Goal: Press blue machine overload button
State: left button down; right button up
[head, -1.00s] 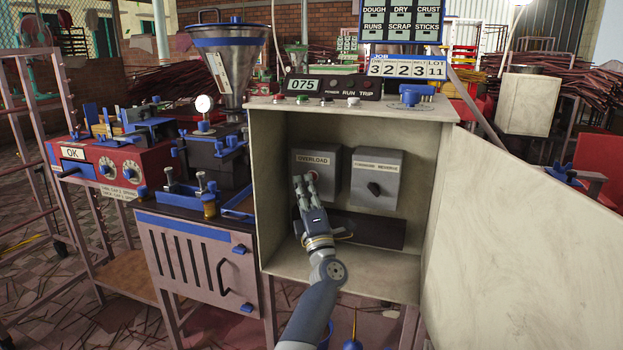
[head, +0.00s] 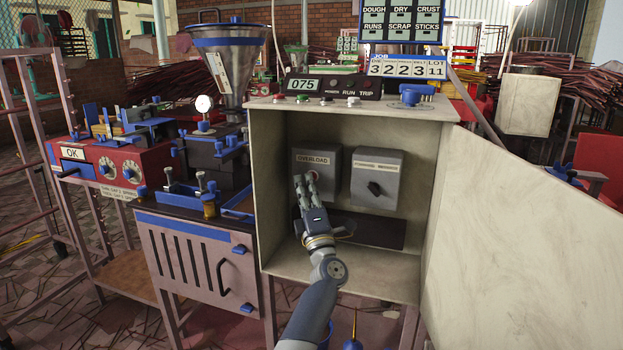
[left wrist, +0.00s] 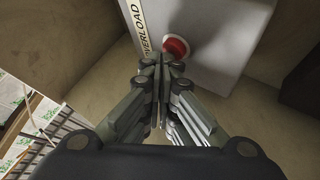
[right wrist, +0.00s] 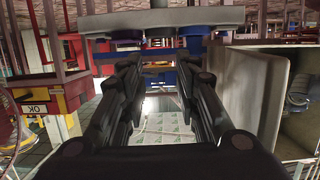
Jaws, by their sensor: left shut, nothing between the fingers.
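A grey box labelled OVERLOAD (head: 328,163) is mounted inside the open cabinet (head: 265,190). Its round red button (left wrist: 176,47) shows in the left wrist view. In the head view my fingers mostly cover that button. My left gripper (head: 304,178) is shut and empty, inside the cabinet at the front of the box. In the left wrist view its closed fingertips (left wrist: 163,63) lie right by the button's lower edge. I cannot tell whether they touch it. My right gripper (right wrist: 159,66) is open and empty; it is not visible in the head view.
A second grey box with a black knob (head: 376,180) sits right of the overload box. The cabinet door (head: 515,230) hangs open to the right. A counter reading 075 (head: 304,85) and small buttons are on top. A steel hopper (head: 228,65) stands at the left.

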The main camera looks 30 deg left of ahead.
pick_arm(q)
jog(key=shift+w, duration=0.35)
pick_arm(e)
jog(key=shift+w+a+r+t+y, duration=0.25)
jog(key=shift+r+t, duration=0.2)
jog(key=shift+r, duration=0.3)
jog(key=shift+w+a+r+t+y, duration=0.1)
jog(key=shift+w+r+t+y, duration=0.1)
jog(key=shift+r+t, duration=0.4)
dwell(1.0)
pick_arm(q)
jog(key=shift+s, duration=0.1)
pick_arm(e)
jog(key=shift+g, duration=0.25)
pick_arm(q)
jog(key=shift+s+d+p, duration=0.15)
jog(key=shift+s+p, duration=0.4)
jog(key=shift+s, duration=0.25)
pick_arm(e)
jog(key=s+d+f+g+h, duration=0.1)
jog(key=s+d+f+g, duration=0.1)
jog(key=f, duration=0.5)
jog(key=shift+s+f+g+h, duration=0.2)
jog(key=shift+s+g+h, duration=0.15)
jog(key=shift+s+g, duration=0.65)
jog(key=shift+w, duration=0.25)
